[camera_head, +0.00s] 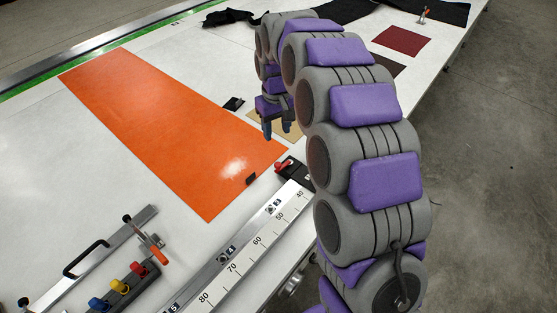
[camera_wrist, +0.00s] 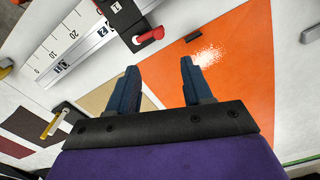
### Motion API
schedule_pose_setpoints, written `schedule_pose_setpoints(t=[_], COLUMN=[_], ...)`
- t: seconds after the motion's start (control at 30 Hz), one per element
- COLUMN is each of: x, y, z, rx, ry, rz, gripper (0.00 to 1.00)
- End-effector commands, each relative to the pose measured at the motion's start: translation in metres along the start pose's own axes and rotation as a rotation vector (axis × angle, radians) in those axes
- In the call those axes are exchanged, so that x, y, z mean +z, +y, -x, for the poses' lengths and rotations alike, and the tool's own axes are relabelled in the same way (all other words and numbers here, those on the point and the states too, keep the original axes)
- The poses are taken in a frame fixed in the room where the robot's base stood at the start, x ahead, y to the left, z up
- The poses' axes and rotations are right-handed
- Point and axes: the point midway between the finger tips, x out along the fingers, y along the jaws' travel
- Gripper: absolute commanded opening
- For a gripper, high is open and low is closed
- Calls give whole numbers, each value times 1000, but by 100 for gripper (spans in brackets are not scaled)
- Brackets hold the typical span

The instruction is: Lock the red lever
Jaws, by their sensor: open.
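The red lever (camera_wrist: 149,37) shows in the wrist view on a black block (camera_wrist: 122,18) marked 1, at the end of a metal ruler. In the head view the red lever (camera_head: 284,165) lies at the orange sheet's near right corner. My gripper (camera_head: 277,131) is above the table, beyond the lever in the head view. In the wrist view its two blue fingers (camera_wrist: 160,82) are apart with nothing between them. The lever is ahead of the fingertips, apart from them. Whether the lever is locked cannot be told.
An orange sheet (camera_head: 165,122) lies flat on the white table. The ruler (camera_head: 243,242) runs along the near edge. Blue, yellow and red knobs (camera_head: 138,268) and a handled metal bar (camera_head: 95,262) are at lower left. A yellow-handled clamp (camera_wrist: 53,124) is at left in the wrist view.

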Motion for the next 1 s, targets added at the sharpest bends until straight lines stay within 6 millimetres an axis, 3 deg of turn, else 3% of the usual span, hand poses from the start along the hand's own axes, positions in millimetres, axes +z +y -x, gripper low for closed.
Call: schedule_pose_setpoints(t=[0.3, 0.6, 0.8, 1.0], x=[2, 0, 0, 0], y=[2, 0, 0, 1], z=[-67, -121, -141, -146], rx=[-3, -1, 0, 0], ry=[-5, -1, -1, 1], rz=[0, 0, 0, -1], gripper=[50, 50, 50, 50])
